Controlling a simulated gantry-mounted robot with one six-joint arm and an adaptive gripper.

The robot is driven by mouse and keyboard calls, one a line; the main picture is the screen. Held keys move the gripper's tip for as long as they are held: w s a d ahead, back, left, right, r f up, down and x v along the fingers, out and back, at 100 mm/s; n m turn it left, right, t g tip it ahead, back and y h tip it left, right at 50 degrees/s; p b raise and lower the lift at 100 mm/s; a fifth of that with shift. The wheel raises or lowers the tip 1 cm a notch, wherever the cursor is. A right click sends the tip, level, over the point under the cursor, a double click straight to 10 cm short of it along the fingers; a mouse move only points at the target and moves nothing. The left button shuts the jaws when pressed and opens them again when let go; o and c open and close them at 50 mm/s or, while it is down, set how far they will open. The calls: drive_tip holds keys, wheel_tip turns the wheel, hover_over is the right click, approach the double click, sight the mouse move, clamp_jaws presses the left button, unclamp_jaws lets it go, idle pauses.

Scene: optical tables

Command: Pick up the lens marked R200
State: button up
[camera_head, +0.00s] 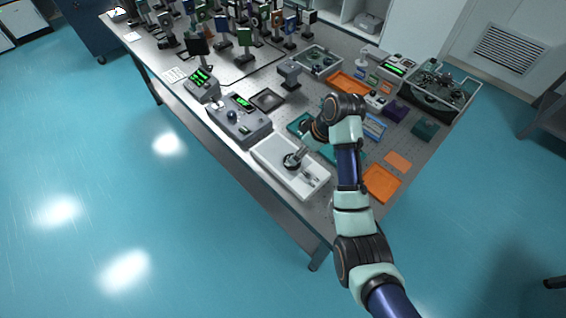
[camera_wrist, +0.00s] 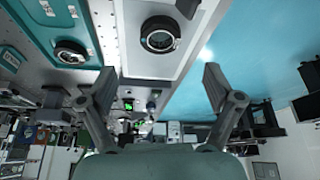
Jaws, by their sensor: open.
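A round lens in a black ring mount (camera_wrist: 160,35) lies in a white tray (camera_wrist: 136,14) in the wrist view. Its marking is too small to read, so I cannot tell whether it is R200. In the head view my gripper (camera_head: 299,155) is over the white tray.
A grey instrument box (camera_head: 238,122) with a green display stands left of the white tray. An orange tray (camera_head: 382,184) lies to the right, near the table edge. Several optics on posts crowd the far table. The floor beyond the front edge is clear.

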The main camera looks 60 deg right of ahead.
drive_tip(key=b+x, duration=0.3)
drive_tip(key=x, duration=0.5)
drive_tip(key=c, duration=1.4)
drive_tip(key=shift+o, duration=0.2)
wheel_tip(320, 180, up, 20)
drive_tip(key=p, duration=0.7)
